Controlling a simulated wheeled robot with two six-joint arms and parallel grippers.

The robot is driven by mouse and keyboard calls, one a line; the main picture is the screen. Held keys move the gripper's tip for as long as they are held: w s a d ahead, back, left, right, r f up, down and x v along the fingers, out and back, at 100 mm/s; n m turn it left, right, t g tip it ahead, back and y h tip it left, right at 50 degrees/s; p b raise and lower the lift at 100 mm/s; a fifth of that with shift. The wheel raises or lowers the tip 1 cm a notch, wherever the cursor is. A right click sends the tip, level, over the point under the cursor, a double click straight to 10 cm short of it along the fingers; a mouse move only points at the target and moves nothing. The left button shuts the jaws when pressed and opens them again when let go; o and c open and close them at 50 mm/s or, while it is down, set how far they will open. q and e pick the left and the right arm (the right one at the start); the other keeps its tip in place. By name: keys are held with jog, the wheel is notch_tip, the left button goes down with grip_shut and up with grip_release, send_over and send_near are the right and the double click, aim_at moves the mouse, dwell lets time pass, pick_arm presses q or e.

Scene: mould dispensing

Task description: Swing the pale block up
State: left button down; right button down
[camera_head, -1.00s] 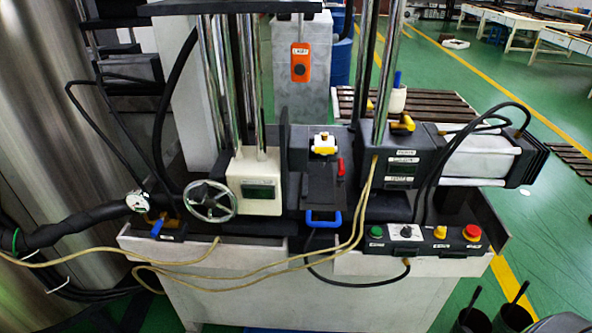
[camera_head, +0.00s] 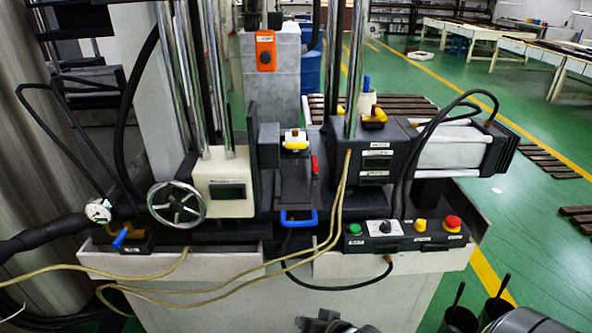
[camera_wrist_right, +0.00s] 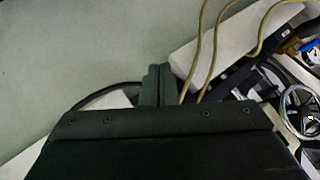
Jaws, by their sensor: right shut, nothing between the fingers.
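A small white block (camera_head: 294,136) with a yellow piece on its front sits on the dark middle part of the machine. A larger cream block (camera_head: 225,186) with a dark display stands left of it, behind a handwheel (camera_head: 176,204). Which one is the pale block, I cannot tell for sure. My right gripper (camera_head: 322,322) shows at the bottom edge of the head view, low in front of the machine and well apart from both blocks. In the right wrist view its fingers (camera_wrist_right: 156,84) are together and empty. My left gripper is out of view.
A control panel (camera_head: 402,234) with green, yellow and red buttons is on the front right ledge. A blue handle (camera_head: 299,219) and a red lever (camera_head: 315,165) are below the white block. Yellowish hoses (camera_head: 335,205) hang across the front. Black pots (camera_head: 460,319) stand at lower right.

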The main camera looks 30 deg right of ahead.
jog(key=w+a+r+m+t+y, duration=0.1)
jog(key=w+r+m+t, duration=0.7)
jog(key=w+r+m, duration=0.4)
jog(key=w+d+r+m+t+h, duration=0.1)
jog(key=d+r+m+h, duration=0.3)
jog(key=m+h, duration=0.3)
jog(key=w+d+r+m+t+h, duration=0.1)
jog(key=d+r+m+h, duration=0.3)
jog(key=m, duration=1.2)
jog(key=w+r+h, duration=0.1)
jog(key=h, duration=0.3)
jog(key=shift+d+r, duration=0.15)
jog(key=shift+d, duration=0.25)
jog(key=p, duration=0.4)
send_near(295, 137)
jog(key=w+d, duration=0.1)
jog(key=w, duration=0.1)
jog(key=shift+w+d+r, duration=0.1)
jog(key=shift+d+r, duration=0.15)
jog(key=shift+r, duration=0.3)
